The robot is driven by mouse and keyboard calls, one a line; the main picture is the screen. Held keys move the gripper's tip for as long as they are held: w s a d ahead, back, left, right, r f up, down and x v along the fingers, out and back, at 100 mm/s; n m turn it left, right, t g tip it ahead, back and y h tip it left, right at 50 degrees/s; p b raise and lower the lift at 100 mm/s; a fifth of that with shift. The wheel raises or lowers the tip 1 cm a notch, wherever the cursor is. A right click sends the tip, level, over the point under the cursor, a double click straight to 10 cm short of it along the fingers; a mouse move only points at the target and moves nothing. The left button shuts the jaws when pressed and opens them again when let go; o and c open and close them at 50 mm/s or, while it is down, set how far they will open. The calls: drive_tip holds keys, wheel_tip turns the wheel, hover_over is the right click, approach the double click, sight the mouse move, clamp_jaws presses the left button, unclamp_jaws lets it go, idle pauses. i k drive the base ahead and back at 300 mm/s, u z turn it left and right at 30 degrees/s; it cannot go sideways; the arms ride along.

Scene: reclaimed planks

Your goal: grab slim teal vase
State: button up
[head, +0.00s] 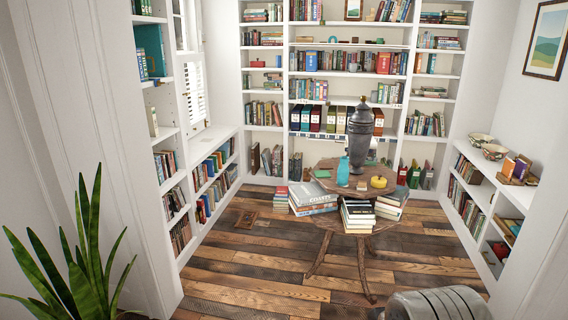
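A slim teal vase (343,172) stands upright on the round wooden table (327,183), left of the table's middle. It is small in the head view, and nothing appears to cover it. A tall dark grey lidded urn (360,135) stands close behind it and to its right. My gripper is not visible. A grey rounded metal part at the bottom right edge looks like part of my own body, well short of the table.
A yellow ring-shaped object (379,182) sits on the table. Bookshelves line three sides. A potted plant (90,255) stands front left. The plank floor (245,285) is clear front left of the table.

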sight(343, 169)
drive_tip(key=u, duration=0.05)
drive_tip(key=i, duration=3.35)
